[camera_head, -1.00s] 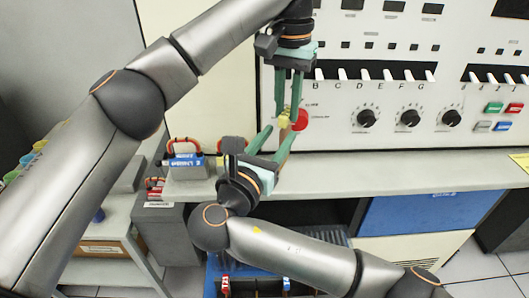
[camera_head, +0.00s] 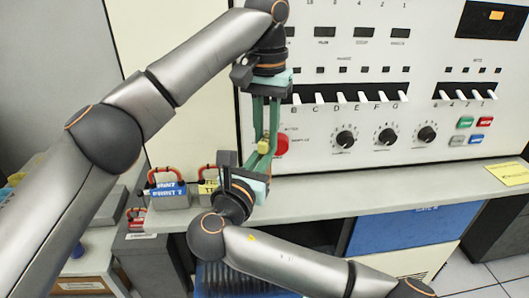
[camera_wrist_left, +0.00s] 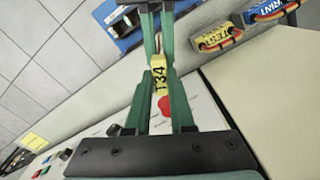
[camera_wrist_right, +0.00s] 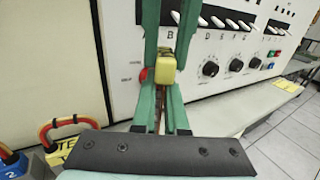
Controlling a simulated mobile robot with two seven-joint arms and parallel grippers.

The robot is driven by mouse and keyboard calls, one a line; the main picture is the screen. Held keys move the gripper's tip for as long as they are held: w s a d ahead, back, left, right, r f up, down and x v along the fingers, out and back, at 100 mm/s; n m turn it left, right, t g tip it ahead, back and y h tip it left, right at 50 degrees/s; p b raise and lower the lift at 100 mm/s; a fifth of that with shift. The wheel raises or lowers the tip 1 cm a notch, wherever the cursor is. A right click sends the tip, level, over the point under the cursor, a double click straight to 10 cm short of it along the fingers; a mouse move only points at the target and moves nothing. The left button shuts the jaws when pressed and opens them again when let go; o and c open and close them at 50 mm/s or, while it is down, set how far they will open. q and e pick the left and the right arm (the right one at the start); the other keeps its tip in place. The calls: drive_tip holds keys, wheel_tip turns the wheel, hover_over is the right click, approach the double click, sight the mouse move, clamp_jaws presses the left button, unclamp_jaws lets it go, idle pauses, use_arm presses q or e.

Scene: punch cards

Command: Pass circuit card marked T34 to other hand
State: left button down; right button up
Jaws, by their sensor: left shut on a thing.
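The circuit card has a yellow tag (camera_wrist_left: 159,75) marked T34 in the left wrist view. My left gripper (camera_head: 265,138) reaches down from above and is shut on the card. My right gripper (camera_head: 260,157) points up from below, with its fingertips at the yellow tag, which also shows in the right wrist view (camera_wrist_right: 160,68). In that view its fingers (camera_wrist_right: 161,95) stand close together with a thin brown strip between them. Whether they grip the card is unclear. Most of the card is hidden by the fingers.
A white control panel (camera_head: 330,100) with switches, knobs and a red button (camera_head: 281,144) stands close behind the grippers. A blue labelled block (camera_head: 167,196) and a yellow one (camera_head: 208,188), both with red handles, sit on the shelf (camera_head: 330,198).

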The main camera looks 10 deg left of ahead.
idle(0.4)
use_arm(q)
drive_tip(key=c, duration=0.7)
unclamp_jaws()
